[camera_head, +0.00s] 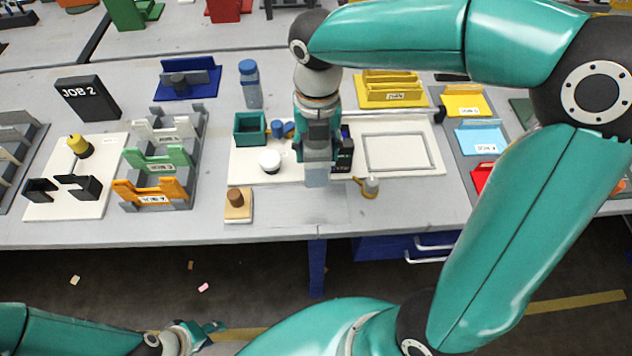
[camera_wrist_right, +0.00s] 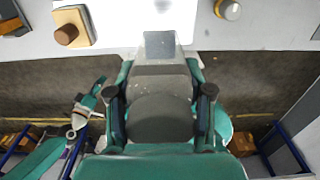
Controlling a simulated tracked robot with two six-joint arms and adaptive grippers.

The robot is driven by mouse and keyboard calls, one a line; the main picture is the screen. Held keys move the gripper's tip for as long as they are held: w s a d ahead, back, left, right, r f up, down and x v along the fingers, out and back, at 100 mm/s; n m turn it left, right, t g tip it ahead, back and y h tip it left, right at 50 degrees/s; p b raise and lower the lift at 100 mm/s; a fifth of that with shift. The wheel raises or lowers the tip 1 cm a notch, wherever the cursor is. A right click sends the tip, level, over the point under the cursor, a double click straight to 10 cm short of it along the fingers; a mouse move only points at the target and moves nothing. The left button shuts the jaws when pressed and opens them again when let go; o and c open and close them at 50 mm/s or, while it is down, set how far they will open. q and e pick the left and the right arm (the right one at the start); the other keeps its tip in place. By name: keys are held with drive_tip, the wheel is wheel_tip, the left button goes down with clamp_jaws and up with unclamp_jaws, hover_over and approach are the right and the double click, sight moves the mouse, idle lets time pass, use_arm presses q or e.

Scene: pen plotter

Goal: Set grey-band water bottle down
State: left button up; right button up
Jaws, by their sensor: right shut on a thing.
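My right gripper (camera_head: 317,150) is shut on the grey-band water bottle (camera_head: 316,177), near the front edge of the workbench (camera_head: 280,212). The bottle's pale, see-through end shows below the fingers. The right wrist view shows this bottle (camera_wrist_right: 158,45) between the fingers, its pale end towards the bench edge. The gripper hides most of it, and I cannot tell whether it touches the bench. My left gripper (camera_head: 205,332) is low at the bottom left, away from the bench. It is too small to tell whether it is open.
Another bottle with a blue cap (camera_head: 250,85) stands further back. A green box (camera_head: 249,129) and a white round thing (camera_head: 270,160) are left of my right gripper. A wooden block with a brown knob (camera_head: 237,203) and a small grey-topped thing (camera_head: 370,187) flank the bare front strip.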

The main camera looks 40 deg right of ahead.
wheel_tip(320, 180, down, 12)
drive_tip(key=shift+r+b, duration=0.25)
drive_tip(key=shift+b, duration=0.15)
drive_tip(key=o, duration=1)
drive_tip(key=shift+o, duration=0.2)
wheel_tip(320, 180, up, 12)
drive_tip(key=shift+r+p, duration=0.1)
drive_tip(key=shift+p, duration=0.4)
